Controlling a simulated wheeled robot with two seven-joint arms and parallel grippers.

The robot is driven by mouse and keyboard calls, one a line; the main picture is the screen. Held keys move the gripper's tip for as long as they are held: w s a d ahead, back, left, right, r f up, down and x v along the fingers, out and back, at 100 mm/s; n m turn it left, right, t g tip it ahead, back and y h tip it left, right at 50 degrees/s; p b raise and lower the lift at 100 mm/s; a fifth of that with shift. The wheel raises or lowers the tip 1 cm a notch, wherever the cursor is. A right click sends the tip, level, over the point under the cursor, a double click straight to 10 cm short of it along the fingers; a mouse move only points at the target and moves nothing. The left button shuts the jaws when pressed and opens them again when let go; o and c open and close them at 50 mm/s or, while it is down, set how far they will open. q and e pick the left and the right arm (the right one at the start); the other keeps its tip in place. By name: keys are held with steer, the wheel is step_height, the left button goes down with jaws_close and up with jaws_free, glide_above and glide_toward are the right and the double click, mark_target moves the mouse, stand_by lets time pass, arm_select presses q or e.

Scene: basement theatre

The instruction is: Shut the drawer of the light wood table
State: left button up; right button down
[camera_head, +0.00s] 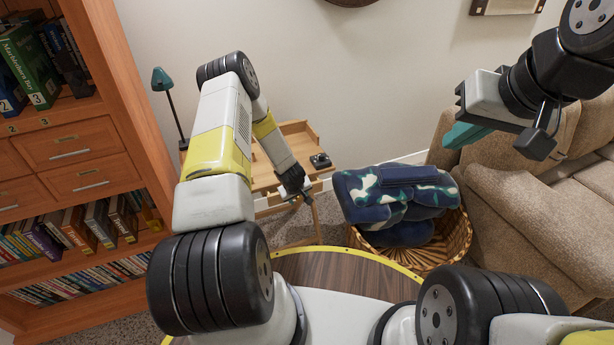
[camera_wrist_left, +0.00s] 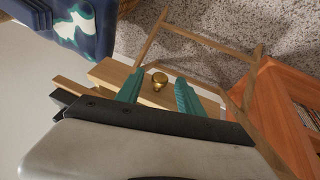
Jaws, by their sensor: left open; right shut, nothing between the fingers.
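The light wood table (camera_head: 297,130) stands against the wall, beyond my left arm. My left gripper (camera_head: 299,194) is at the table's front edge, and my forearm hides part of the tabletop. In the left wrist view, the drawer's light wood front (camera_wrist_left: 112,75) carries a round brass knob (camera_wrist_left: 158,77). The two teal fingers of my left gripper (camera_wrist_left: 160,84) are apart, one on each side of the knob in the picture. I cannot tell whether they touch the drawer or how far it is out. My right gripper (camera_head: 466,133) is raised at the right, shut and empty.
A wicker basket (camera_head: 452,243) with folded blue camouflage cloth (camera_head: 395,190) stands just right of the table. A beige sofa (camera_head: 520,190) is further right. An orange wood bookcase (camera_head: 125,110) is at the left. A small black object (camera_head: 320,160) lies on the table.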

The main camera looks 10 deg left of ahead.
arm_select(q)
jaws_close()
stand_by(1.4)
